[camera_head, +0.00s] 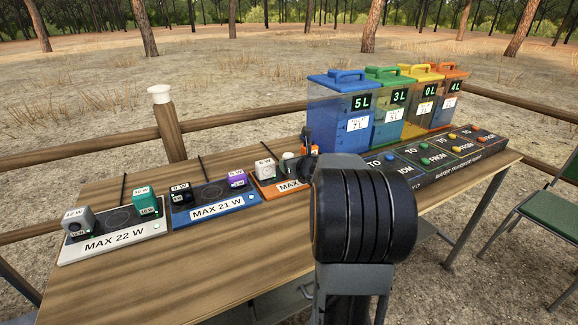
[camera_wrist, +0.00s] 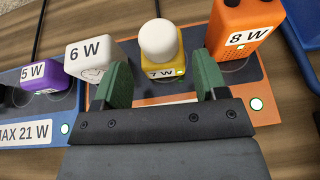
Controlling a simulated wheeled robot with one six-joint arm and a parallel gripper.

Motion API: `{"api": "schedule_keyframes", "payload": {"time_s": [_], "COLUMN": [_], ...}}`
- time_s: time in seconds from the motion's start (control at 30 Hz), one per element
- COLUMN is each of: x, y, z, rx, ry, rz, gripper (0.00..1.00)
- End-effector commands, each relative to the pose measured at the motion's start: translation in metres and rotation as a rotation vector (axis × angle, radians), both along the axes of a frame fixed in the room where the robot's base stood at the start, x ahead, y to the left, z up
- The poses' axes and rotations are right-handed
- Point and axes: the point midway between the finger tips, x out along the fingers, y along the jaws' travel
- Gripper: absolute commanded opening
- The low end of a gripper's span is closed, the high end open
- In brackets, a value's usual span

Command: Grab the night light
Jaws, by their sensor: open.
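The night light looks to be the yellow block with a white dome on top, marked 7 W (camera_wrist: 159,41), in the wrist view. It stands upright on an orange-edged board (camera_wrist: 265,112). My gripper (camera_wrist: 164,82) is open, with one green fingertip to the left of the block's near side and one to the right. Nothing is held. Whether the fingertips touch the block, I cannot tell. In the head view my own arm hides most of this spot.
A white 6 W block (camera_wrist: 90,62) stands close by my left fingertip. An orange 8 W block (camera_wrist: 245,28) stands beyond the right one. A purple 5 W block (camera_wrist: 42,78) is further left. Coloured water tanks (camera_head: 338,112) stand behind and right of my arm.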

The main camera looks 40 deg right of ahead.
Motion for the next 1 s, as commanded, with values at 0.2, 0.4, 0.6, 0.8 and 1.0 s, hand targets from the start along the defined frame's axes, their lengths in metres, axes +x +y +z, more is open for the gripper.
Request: {"api": "schedule_keyframes", "payload": {"time_s": [0.2, 0.4, 0.6, 0.8, 1.0], "x": [0.026, 0.042, 0.045, 0.045, 0.044], "y": [-0.006, -0.009, -0.009, -0.009, -0.009], "z": [-0.014, -0.02, -0.02, -0.02, -0.02], "rx": [0.001, 0.0, 0.0, -0.001, -0.001], "ry": [0.001, 0.0, -0.001, 0.0, 0.0], "rz": [0.001, 0.001, 0.0, 0.0, 0.0], "gripper": [0.66, 0.66, 0.66, 0.55, 0.36]}}
